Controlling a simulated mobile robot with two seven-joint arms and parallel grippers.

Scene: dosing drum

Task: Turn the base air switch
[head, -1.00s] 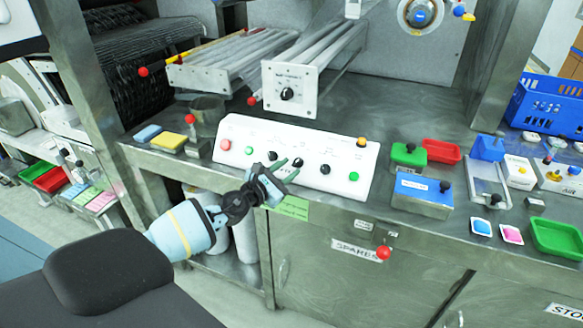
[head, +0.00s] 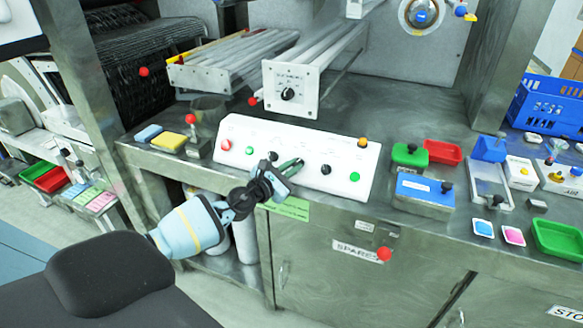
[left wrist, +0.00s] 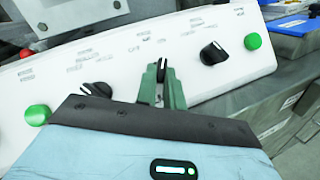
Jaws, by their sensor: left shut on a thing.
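A white control panel (head: 340,160) stands on the steel bench, with a row of black knobs and coloured buttons. My left gripper (left wrist: 161,85) is shut on the middle black knob (left wrist: 161,70), one green finger on each side of it. In the head view, my left gripper (head: 296,165) reaches the panel's front face from the left and largely hides that knob. A second black knob (left wrist: 95,90) is to its left and a third (left wrist: 213,53) to its right. The labels are too blurred to read, so I cannot tell which one is base air. My right gripper is not in view.
Green buttons (left wrist: 253,41) sit near the outer knobs. A dial box (head: 290,88) is behind the panel. A blue box (head: 424,193) and green and red trays (head: 441,151) stand right of it. Sponges (head: 168,140) lie to the left.

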